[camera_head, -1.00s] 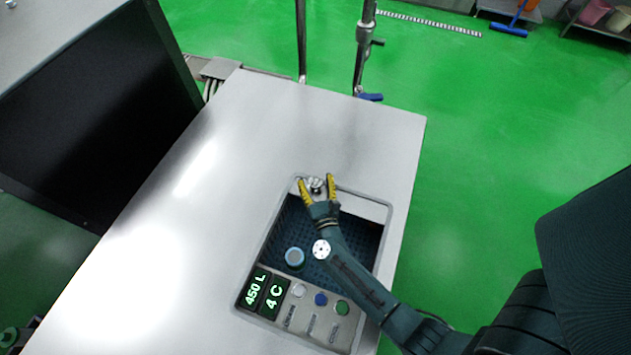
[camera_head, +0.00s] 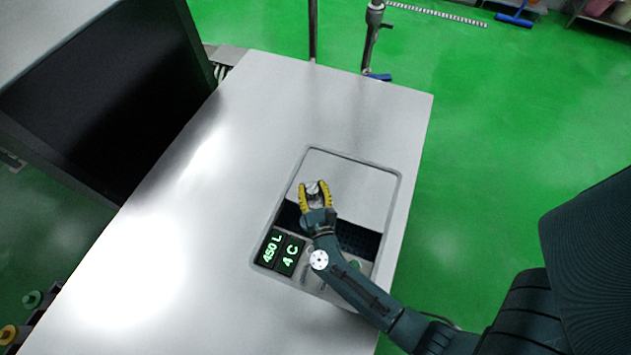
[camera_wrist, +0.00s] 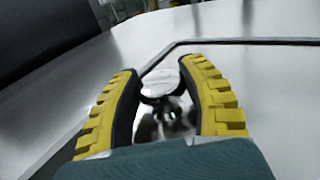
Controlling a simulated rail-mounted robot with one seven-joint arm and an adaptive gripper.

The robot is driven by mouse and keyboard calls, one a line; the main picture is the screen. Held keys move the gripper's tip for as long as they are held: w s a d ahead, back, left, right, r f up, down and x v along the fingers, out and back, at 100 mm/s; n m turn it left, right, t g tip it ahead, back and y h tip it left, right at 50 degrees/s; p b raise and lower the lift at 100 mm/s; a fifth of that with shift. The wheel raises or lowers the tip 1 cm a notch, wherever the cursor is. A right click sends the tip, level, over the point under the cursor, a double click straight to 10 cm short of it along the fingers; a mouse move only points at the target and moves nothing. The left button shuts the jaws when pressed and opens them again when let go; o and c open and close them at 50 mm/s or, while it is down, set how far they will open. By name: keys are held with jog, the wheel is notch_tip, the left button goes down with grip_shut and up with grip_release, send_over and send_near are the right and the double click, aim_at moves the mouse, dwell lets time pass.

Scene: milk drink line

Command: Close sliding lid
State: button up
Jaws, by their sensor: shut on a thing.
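The sliding lid (camera_head: 352,184) is a flat pale panel in the recess on top of the white machine. It covers the far part of the opening (camera_head: 359,238), and a dark strip stays uncovered between the lid and the control panel. My gripper (camera_head: 316,186), with yellow ridged fingers, is shut on the lid's metal knob (camera_head: 315,194) near the lid's left edge. In the wrist view the knob (camera_wrist: 160,84) is round and shiny and sits between both fingers. My wrist hides part of the near lid edge.
The control panel has a green display (camera_head: 279,252) reading 450 L and 4 C; my arm hides most of its buttons. The machine top (camera_head: 230,200) is bare around the recess. A dark box-like unit (camera_head: 110,95) stands at the left, and metal pipes (camera_head: 372,40) rise behind.

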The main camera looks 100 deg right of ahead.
jog(key=shift+w+a, duration=0.1)
jog(key=shift+a, duration=0.1)
jog(key=shift+d, duration=0.1)
jog(key=o, duration=1.3)
jog(key=shift+d, duration=0.1)
jog(key=shift+c, duration=0.2)
notch_tip(320, 180, up, 10)
